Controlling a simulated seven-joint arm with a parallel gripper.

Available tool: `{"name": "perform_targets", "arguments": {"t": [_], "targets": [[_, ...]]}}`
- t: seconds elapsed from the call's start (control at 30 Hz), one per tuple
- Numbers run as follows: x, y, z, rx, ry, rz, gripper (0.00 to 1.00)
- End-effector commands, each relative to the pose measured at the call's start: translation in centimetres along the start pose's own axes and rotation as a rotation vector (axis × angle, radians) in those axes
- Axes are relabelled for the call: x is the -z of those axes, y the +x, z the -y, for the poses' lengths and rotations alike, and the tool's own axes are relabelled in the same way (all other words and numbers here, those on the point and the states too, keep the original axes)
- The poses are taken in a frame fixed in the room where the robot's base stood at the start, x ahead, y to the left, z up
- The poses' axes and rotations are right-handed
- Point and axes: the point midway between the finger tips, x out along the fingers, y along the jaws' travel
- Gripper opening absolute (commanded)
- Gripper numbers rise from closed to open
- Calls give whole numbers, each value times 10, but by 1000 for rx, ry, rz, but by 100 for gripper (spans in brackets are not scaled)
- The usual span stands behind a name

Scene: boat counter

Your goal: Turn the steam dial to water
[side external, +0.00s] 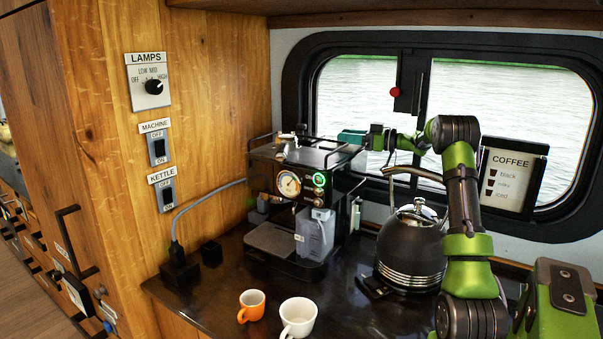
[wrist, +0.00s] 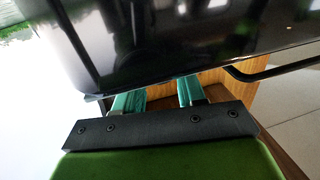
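The espresso machine (side external: 297,165) is black and stands on the dark counter. Its front has a round gauge (side external: 289,183) and a green-lit round control (side external: 319,180). I cannot make out a dial marked for steam or water in either view. My gripper (side external: 350,138) has teal fingers and is at the upper right rear of the machine, close to its body. In the wrist view, the fingers (wrist: 158,97) are apart with a gap between them. Their tips are partly hidden by the machine's dark, glossy body (wrist: 190,45), and no held thing shows.
A black kettle (side external: 411,250) stands right of the machine, below my arm. An orange cup (side external: 251,306) and a white cup (side external: 298,318) stand in front. A window (side external: 490,95) is behind. Lamp, machine and kettle switches are on the left wooden wall (side external: 225,95).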

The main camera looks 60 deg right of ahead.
Motion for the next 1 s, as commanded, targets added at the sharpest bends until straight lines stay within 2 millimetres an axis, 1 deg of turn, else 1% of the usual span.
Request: {"name": "perform_targets", "arguments": {"t": [0.03,0.13,0.17,0.33,0.63,1.0], "targets": [[0,0,0,-1,0,0,25],[0,0,0,-1,0,0,10],[0,0,0,-1,0,0,9],[1,1,2,-46,2,-3,9],[1,2,5,-237,3,-2,9],[1,2,4,-260,2,-1,9]]}}
